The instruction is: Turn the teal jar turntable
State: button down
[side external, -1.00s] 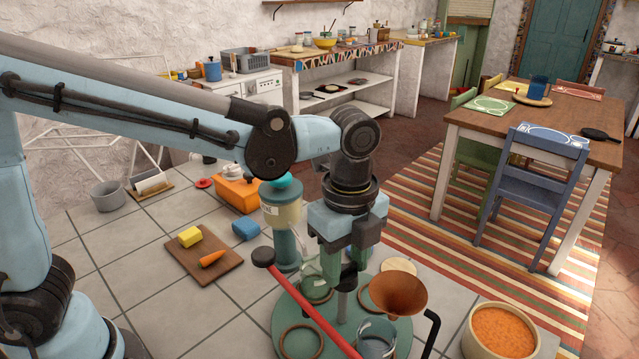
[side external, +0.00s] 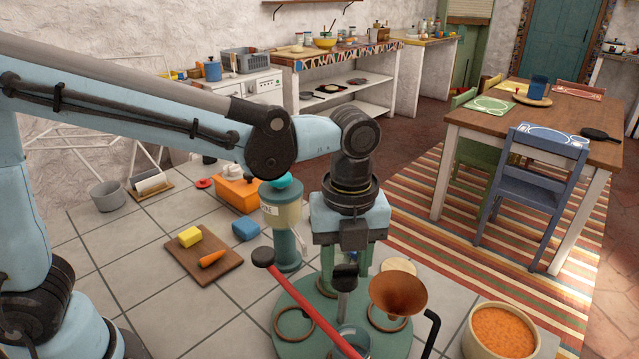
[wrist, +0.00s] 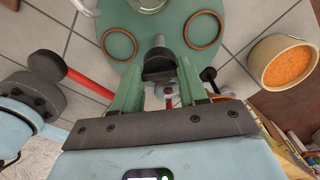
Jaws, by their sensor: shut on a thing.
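The teal turntable (side external: 290,345) is a round green disc on the tiled counter; it also shows in the wrist view (wrist: 150,35). Brown rings (side external: 295,323) lie on it, and a glass jar (side external: 352,340) stands near its front edge, partly behind the red bar. My gripper (side external: 344,275) points down over the disc's middle. In the wrist view its green fingers (wrist: 158,88) are shut around a dark grey knob (wrist: 158,64) on a post at the disc's centre. The exact contact is partly hidden.
A red bar (side external: 310,310) with a black knob slants across the front of the disc. A copper funnel (side external: 398,295) is at its right, with an orange-filled bowl (side external: 503,332) beyond. A teal-and-cream dispenser (side external: 283,235) stands behind left, near a cutting board (side external: 205,270).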

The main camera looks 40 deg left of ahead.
jog(key=shift+m, duration=4.8)
jog(key=c, duration=0.6)
grip_release()
